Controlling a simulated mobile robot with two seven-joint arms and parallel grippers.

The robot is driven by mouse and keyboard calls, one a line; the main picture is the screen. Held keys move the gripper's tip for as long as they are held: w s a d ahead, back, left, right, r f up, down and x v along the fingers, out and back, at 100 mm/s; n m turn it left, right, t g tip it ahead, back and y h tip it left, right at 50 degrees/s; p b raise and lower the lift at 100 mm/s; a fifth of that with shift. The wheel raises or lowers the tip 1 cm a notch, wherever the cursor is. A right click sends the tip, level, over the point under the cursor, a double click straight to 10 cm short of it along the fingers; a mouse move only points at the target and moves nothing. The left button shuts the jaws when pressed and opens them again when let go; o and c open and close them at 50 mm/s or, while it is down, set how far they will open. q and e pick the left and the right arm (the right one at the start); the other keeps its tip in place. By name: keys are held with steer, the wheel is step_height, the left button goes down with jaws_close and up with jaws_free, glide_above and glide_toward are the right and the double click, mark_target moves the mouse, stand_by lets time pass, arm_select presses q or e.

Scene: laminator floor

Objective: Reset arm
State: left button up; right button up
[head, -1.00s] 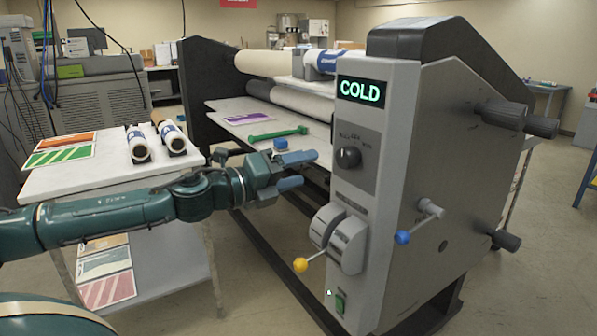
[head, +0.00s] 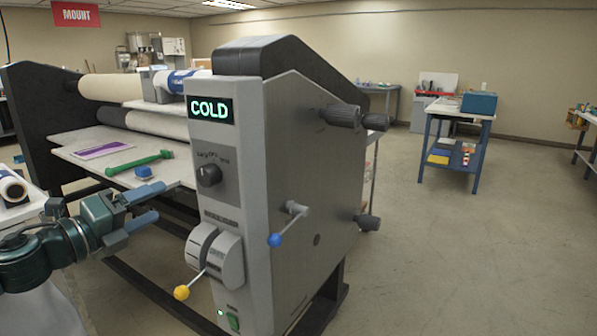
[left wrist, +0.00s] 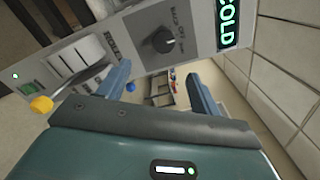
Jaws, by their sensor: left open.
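My left gripper (head: 146,207) is open and empty, in front of the laminator's bed and left of its grey control panel (head: 212,182). Its two blue fingers also show in the left wrist view (left wrist: 160,88), with the panel beyond them. The panel carries a lit COLD display (head: 210,109), a black knob (head: 208,175) and a lever with a yellow ball (head: 181,292). A lever with a blue ball (head: 275,240) sticks out of the laminator's side. The gripper touches none of these that I can see. My right gripper is not in view.
A green tool (head: 139,162), a small blue block (head: 144,172) and a purple sheet (head: 100,150) lie on the bed. A blue-legged table (head: 459,113) stands at the right. The floor between is clear.

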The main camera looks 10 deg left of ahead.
arm_select(q)
steer(key=s+d+f+n+g+y+p, duration=0.1)
steer(key=s+d+f+n+y+p, duration=0.15)
steer(key=f+n, duration=0.65)
steer(key=s+d+f+n+g+y+p, duration=0.1)
steer(key=s+d+f+n, duration=0.25)
steer(key=f, duration=0.85)
steer(key=s+d+f+n+g+p, duration=0.2)
steer(key=s+d+f+n+g, duration=0.1)
steer(key=s+d+f+n, duration=0.9)
steer(key=s+d+n, duration=0.1)
steer(key=s, duration=0.2)
steer(key=shift+s+f+g, duration=0.25)
steer(key=shift+g, duration=0.15)
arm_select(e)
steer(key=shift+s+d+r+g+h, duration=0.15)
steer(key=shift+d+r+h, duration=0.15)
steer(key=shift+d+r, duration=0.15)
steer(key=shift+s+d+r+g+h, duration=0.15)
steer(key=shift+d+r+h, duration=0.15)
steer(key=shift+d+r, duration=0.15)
arm_select(q)
steer(key=shift+n+y, duration=0.25)
